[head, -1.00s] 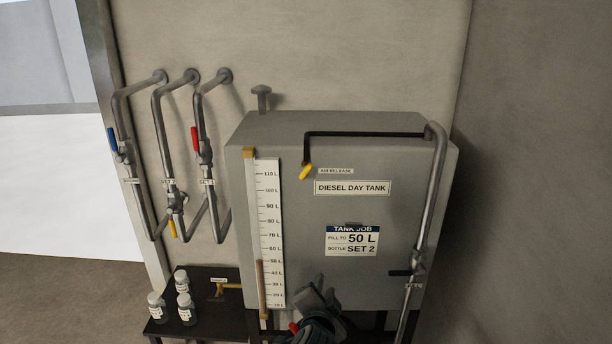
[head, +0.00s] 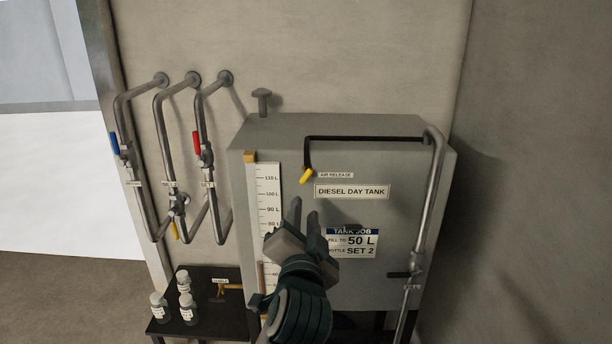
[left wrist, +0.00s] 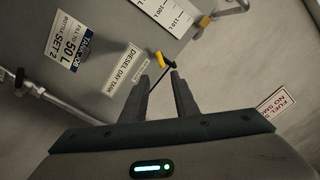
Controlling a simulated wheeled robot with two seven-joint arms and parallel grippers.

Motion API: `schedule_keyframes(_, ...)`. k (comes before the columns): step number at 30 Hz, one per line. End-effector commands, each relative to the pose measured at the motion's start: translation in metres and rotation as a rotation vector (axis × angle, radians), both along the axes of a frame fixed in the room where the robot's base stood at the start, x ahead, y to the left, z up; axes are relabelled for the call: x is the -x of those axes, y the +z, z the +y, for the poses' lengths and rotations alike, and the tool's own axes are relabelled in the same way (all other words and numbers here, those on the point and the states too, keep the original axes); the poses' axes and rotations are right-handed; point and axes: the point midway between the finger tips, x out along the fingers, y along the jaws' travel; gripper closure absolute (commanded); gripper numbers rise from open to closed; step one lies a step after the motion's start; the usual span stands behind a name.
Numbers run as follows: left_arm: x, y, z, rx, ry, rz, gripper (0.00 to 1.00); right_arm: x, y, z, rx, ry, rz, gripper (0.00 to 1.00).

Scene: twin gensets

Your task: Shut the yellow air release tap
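The yellow air release tap (head: 306,175) hangs at the end of a black pipe on the front of the grey diesel day tank (head: 400,215), beside the air release label (head: 336,175). My left gripper (head: 304,208) is in front of the tank, just below the tap, fingers pointing up and apart, with nothing between them. In the left wrist view the open fingers (left wrist: 162,78) point towards the yellow tap (left wrist: 160,60), which shows just beyond their tips. I see no contact with the tap. My right gripper is in neither view.
The level gauge (head: 262,190) is partly hidden by my left gripper. Pipes with a blue handle (head: 114,143), a red handle (head: 197,143) and a yellow handle (head: 175,231) run along the wall to the left. Bottles (head: 185,299) stand on a black table at lower left.

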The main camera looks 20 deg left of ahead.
Motion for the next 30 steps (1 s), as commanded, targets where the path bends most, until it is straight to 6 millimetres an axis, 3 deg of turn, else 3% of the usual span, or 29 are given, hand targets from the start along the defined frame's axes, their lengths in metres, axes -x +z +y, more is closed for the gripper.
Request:
schedule_keyframes(8, -0.026, 0.003, 0.009, -0.003, 0.003, 0.001, 0.73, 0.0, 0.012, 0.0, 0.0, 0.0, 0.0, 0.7)
schedule_keyframes(30, -0.146, 0.003, 0.042, -0.001, 0.001, 0.001, 0.73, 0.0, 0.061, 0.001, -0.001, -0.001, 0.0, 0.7)
